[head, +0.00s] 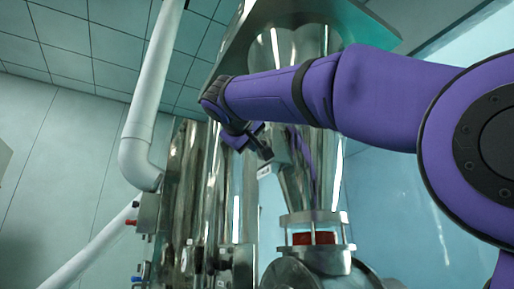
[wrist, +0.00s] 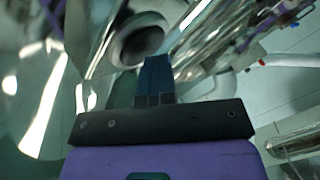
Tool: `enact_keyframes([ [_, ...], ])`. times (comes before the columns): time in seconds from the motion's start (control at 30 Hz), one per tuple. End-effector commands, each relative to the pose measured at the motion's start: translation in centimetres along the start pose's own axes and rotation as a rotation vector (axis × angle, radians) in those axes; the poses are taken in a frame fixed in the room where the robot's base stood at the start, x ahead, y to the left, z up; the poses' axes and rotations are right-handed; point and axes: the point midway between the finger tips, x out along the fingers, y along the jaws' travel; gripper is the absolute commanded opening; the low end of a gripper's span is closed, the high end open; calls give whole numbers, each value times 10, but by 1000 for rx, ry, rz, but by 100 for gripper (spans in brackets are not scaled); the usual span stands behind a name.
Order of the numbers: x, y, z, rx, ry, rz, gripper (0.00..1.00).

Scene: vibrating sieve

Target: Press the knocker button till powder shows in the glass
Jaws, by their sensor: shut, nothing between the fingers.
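My gripper (head: 266,153) is shut and empty, held against or just in front of the steel cone (head: 296,180) in the head view. In the wrist view its closed dark fingers (wrist: 155,72) point at a round dark part with a metal rim (wrist: 140,40), which may be the knocker button. I cannot tell whether the fingertips touch it. A small grey block with a pale label (head: 268,170) sits by the fingertips in the head view. The sight glass (head: 314,237) is below the cone between two metal flanges, and red-brown matter shows in it.
Tall steel cylinders (head: 193,190) stand left of the cone. A white pipe (head: 150,95) bends down at the left, and small fittings with a red knob (head: 131,222) sit below it. Free room lies at the lower left near the pale wall (head: 50,150).

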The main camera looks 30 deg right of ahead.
Motion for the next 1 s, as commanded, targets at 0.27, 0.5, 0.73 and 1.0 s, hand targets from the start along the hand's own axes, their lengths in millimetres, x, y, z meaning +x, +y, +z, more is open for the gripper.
enact_keyframes([
  [0.27, -8, -7, -7, -1, -2, -1, 0],
  [0.5, -14, -11, -10, 0, -1, 1, 0],
  [0.73, -15, -11, -11, 0, 0, 0, 0],
  [1.0, -27, -21, -21, 0, 2, -2, 0],
])
